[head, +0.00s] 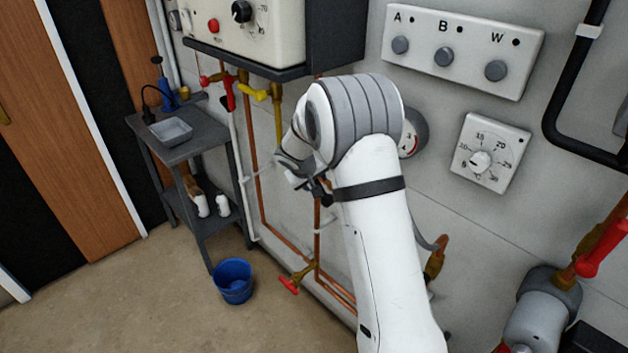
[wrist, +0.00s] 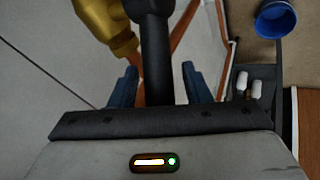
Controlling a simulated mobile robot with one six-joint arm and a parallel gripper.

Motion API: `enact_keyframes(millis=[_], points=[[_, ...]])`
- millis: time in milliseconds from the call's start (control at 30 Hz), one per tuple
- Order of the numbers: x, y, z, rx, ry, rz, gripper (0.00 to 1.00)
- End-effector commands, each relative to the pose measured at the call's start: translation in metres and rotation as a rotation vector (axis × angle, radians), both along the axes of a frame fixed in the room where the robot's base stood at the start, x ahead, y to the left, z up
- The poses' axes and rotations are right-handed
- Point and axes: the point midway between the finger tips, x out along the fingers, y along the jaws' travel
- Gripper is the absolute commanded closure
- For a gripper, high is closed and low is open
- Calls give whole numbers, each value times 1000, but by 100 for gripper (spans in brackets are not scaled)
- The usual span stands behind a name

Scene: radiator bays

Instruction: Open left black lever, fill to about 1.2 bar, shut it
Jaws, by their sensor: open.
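A black lever (wrist: 155,50) runs between my gripper's two fingers in the wrist view, next to a brass valve body (wrist: 108,22). My gripper (wrist: 160,84) is open, with a finger on either side of the lever and a gap visible on each side. In the head view my gripper (head: 314,187) is at the wall pipes under the boiler, and the lever cannot be made out clearly there. Whether this is the left lever I cannot tell. A round gauge (head: 413,134) on the wall is partly hidden by my arm; its pressure is unreadable.
A grey shelf stand (head: 150,128) and blue bucket (head: 233,281) stand left. A thermostat dial (head: 490,152) is right of my arm.

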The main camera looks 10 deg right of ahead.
Motion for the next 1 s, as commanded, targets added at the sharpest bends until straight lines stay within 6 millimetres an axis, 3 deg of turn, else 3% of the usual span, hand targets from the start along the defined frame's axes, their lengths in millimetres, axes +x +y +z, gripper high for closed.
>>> enact_keyframes(millis=[133,667,1000], points=[[0,0,0,0,0,0,58],[0,0,0,0,0,0,100],[0,1,0,1,-1,1,100]])
